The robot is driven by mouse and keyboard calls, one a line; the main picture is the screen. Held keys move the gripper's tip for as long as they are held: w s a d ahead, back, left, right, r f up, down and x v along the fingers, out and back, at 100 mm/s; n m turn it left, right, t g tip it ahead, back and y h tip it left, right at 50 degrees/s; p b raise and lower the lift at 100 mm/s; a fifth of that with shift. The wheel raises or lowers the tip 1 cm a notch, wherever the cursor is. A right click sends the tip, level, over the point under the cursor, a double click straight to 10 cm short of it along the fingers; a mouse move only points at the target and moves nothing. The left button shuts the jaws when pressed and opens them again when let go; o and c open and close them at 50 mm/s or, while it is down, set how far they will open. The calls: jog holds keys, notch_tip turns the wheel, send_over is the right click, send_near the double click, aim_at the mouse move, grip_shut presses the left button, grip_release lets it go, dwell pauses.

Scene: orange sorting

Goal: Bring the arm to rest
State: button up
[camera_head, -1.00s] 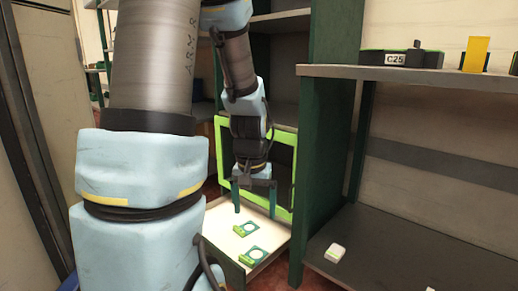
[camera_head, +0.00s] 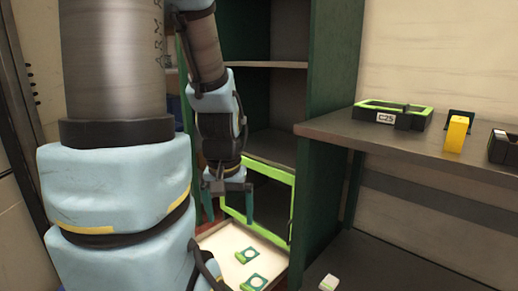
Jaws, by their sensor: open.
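My gripper (camera_head: 228,208) hangs fingers-down in the middle of the view. Its two green fingers are apart with nothing between them. It is above the far left part of a pale open tray or drawer (camera_head: 212,240). Two small green-and-white pieces with round pale centres lie in it, one farther back (camera_head: 246,255) and one nearer (camera_head: 254,282). My gripper is clear of both. My large blue and grey arm links cover the left part of the view.
A bright green frame (camera_head: 268,235) stands upright behind the tray. A dark green shelf unit (camera_head: 330,130) rises beside it. On the right shelf (camera_head: 345,127) are a green-edged tray labelled C25 (camera_head: 375,107) and a yellow piece (camera_head: 456,134). A small white block (camera_head: 329,282) lies below.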

notch_tip(320, 180, up, 22)
jog(key=p, duration=1.9)
jog(key=shift+f+p, duration=0.1)
jog(key=shift+p, duration=0.3)
jog(key=shift+f, duration=0.1)
